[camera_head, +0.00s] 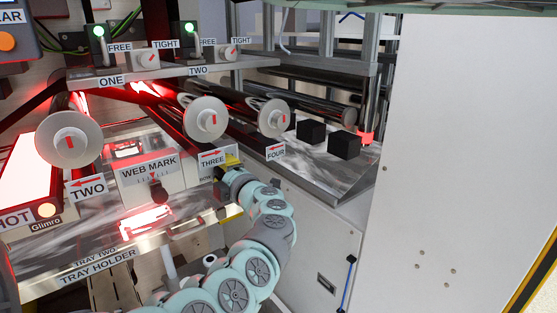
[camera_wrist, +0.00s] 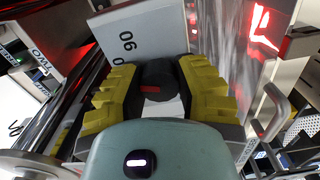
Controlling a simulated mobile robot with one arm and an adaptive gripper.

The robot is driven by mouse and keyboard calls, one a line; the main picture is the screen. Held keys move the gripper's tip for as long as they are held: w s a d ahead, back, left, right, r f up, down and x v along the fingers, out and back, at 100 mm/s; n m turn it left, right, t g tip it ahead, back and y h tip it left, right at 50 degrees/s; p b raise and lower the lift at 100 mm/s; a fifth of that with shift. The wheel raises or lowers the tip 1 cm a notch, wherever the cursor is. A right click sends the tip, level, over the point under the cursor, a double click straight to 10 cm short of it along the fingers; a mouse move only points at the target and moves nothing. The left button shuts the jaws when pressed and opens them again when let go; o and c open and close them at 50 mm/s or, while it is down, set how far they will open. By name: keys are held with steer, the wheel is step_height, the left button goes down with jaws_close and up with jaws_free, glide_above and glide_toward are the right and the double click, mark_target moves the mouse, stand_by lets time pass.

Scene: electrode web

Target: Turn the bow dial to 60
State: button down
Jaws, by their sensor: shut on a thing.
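The bow dial (camera_wrist: 158,76) is a black round knob with a red mark, seen in the wrist view between my yellow fingers. The red mark lies on the knob's near half, roughly crosswise in the picture. Behind the knob a pale plate (camera_wrist: 135,35) carries a printed 90 and part of another number at its left. My gripper (camera_wrist: 157,70) is shut on the dial, one finger on each side. In the head view my gripper (camera_head: 230,163) is at the right end of the panel, beside a partly covered BOW label (camera_head: 206,179); it hides the dial there.
The WEB MARK box (camera_head: 150,175) with its black knob stands to the left of my gripper. Rollers with white end discs (camera_head: 206,118) are above. Two black blocks (camera_head: 345,145) sit on the metal shelf at right. A white cabinet wall (camera_head: 460,150) fills the right side.

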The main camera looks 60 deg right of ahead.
steer(key=shift+w+a, duration=0.15)
steer(key=c, duration=0.9)
jaws_free()
steer(key=shift+s, duration=0.2)
steer(key=shift+s, duration=0.2)
steer(key=v, duration=1.1)
steer(key=shift+s, duration=0.2)
